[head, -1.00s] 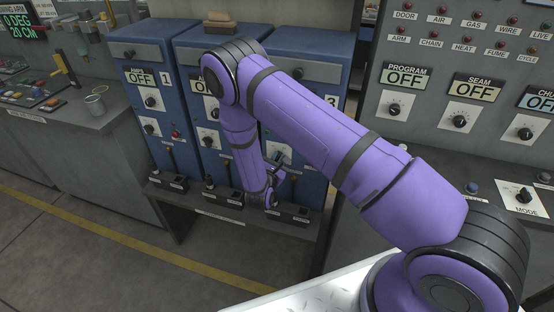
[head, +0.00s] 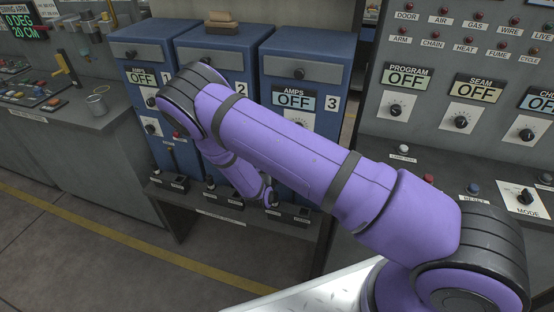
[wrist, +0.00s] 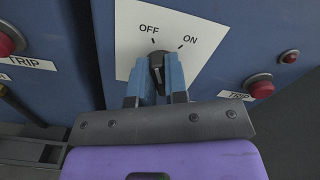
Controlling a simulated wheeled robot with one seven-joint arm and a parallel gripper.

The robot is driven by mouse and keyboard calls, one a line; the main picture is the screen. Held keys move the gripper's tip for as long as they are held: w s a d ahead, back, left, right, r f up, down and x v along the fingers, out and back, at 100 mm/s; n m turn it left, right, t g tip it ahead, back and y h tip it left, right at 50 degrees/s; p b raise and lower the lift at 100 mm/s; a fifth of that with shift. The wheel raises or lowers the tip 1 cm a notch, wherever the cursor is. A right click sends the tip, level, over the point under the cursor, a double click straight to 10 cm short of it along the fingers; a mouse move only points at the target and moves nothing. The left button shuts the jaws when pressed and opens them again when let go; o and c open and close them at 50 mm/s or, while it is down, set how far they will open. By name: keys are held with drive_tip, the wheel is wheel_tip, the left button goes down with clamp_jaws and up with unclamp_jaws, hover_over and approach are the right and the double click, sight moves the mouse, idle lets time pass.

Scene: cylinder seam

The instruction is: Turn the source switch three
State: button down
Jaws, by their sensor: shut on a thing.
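Source cabinet 3 (head: 309,60) is the rightmost of the blue cabinets in the head view, and its AMPS display (head: 295,100) reads OFF. In the wrist view a black rotary switch (wrist: 156,62) sits on a white plate (wrist: 190,22) marked OFF and ON. Its grip stands nearly upright, closer to OFF than to ON. My gripper (wrist: 158,80) is shut on this switch, with a blue finger on each side. In the head view my arm hides the switch and the fingers. No cabinet number shows in the wrist view.
Red TRIP buttons (wrist: 260,86) flank the switch, one on the neighbouring cabinet. Cabinet 1 (head: 137,50) stands at the left. A grey control console (head: 455,150) stands at the right. A low shelf with black boxes (head: 290,213) runs below the cabinets.

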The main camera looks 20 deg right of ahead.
drive_tip(key=shift+n, duration=0.6)
drive_tip(key=c, duration=1.1)
unclamp_jaws()
drive_tip(key=shift+c, duration=0.2)
drive_tip(key=v, duration=1.1)
